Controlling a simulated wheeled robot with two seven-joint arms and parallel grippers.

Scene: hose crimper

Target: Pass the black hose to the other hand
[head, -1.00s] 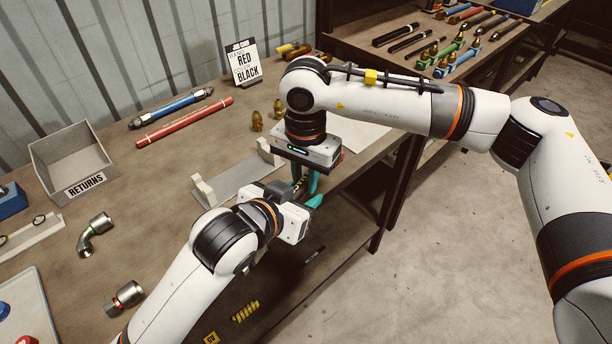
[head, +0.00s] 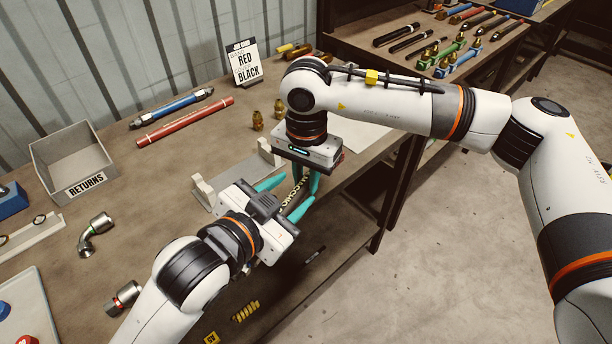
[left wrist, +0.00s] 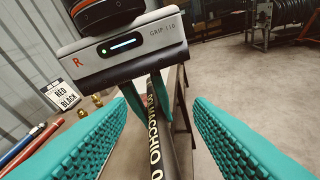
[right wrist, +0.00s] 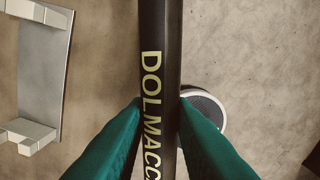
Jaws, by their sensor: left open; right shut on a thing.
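The black hose (head: 296,193), with pale lettering, is held above the workbench's front edge. My right gripper (head: 306,180) points down and is shut on the hose; the right wrist view shows its teal fingers on both sides of the hose (right wrist: 158,60). My left gripper (head: 285,198) is open, lower and to the left. In the left wrist view its fingers (left wrist: 158,112) stand wide apart on either side of the hose (left wrist: 155,145), with visible gaps. The hose's ends are hidden or out of view.
A grey cradle (head: 232,182) stands on the bench just left of the hose. A returns bin (head: 60,152), a red hose (head: 185,122), a blue hose (head: 172,109) and a job card (head: 243,64) lie farther left and back. Open floor is right.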

